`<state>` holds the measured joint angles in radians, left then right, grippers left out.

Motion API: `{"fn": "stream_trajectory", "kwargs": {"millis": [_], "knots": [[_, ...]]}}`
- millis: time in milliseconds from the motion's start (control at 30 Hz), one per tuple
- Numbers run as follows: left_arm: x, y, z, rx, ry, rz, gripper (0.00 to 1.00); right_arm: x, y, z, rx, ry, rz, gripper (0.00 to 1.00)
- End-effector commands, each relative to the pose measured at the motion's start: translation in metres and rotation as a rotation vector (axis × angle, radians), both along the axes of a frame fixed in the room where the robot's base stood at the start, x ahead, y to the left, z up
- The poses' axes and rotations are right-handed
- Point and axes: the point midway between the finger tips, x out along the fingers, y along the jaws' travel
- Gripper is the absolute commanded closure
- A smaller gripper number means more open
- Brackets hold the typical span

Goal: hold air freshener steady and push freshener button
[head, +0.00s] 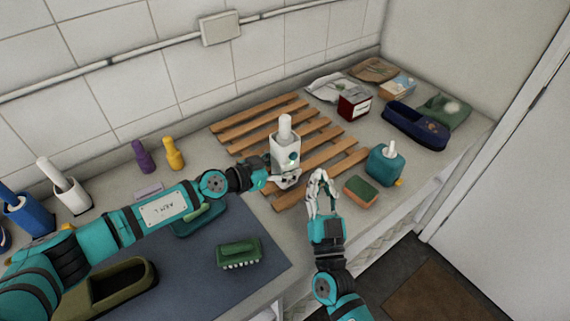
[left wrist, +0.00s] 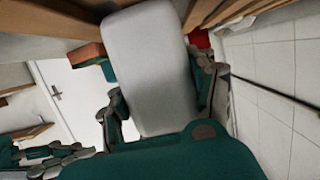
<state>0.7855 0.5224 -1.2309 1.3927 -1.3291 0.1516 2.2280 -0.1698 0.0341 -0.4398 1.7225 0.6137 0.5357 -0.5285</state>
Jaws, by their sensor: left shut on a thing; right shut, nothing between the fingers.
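The white air freshener (head: 285,150) is upright over the wooden slatted rack, with a boxy body, a white cylinder on top and a green round spot on its front. My left gripper (head: 281,178) reaches it from the left and is shut on its lower part. In the left wrist view the pale body (left wrist: 150,70) lies between the fingers. My right gripper (head: 320,186) is shut and empty, right of and lower in the picture than the freshener, apart from it. Whether the freshener's base touches the slats is hard to tell.
The wooden rack (head: 240,124) lies on the counter. Right of it are a teal dispenser bottle (head: 384,166), a sponge (head: 361,191), a red box (head: 354,106) and a blue tray (head: 415,130). A green brush (head: 239,253) lies on the dark mat (head: 200,290). Purple (head: 143,156) and yellow (head: 174,154) bottles stand left.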

Motion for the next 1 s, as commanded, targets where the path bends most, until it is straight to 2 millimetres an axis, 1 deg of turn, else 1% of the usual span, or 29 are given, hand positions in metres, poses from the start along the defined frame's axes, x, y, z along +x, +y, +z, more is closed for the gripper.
{"fn": "stream_trajectory", "kwargs": {"millis": [367, 400, 533, 600, 867, 1000], "knots": [[0.0001, -0.0002, 0.0007, -0.001, -0.001, 0.000, 0.90, -0.0013, -0.0009, 0.0002, -0.001, 0.000, 0.000, 1.00], [0.0001, -0.0002, 0.0007, 0.000, -0.001, 0.000, 0.37, -0.0013, -0.0009, 0.0001, -0.001, 0.000, 0.000, 1.00], [0.0002, -0.0001, 0.0006, -0.001, -0.001, 0.000, 0.20, -0.0013, -0.0009, 0.0001, -0.001, 0.000, 0.000, 1.00], [0.0002, -0.0001, 0.0005, -0.001, -0.001, 0.000, 0.14, -0.0012, -0.0009, 0.0002, -0.001, 0.000, 0.000, 1.00], [-0.0003, 0.0007, 0.0004, 0.001, -0.001, 0.000, 0.14, -0.0012, -0.0008, 0.0002, -0.001, 0.000, 0.000, 1.00], [-0.0054, 0.0097, 0.0035, 0.003, -0.002, 0.000, 0.14, -0.0012, -0.0008, 0.0002, 0.000, 0.000, 0.000, 1.00]]}}
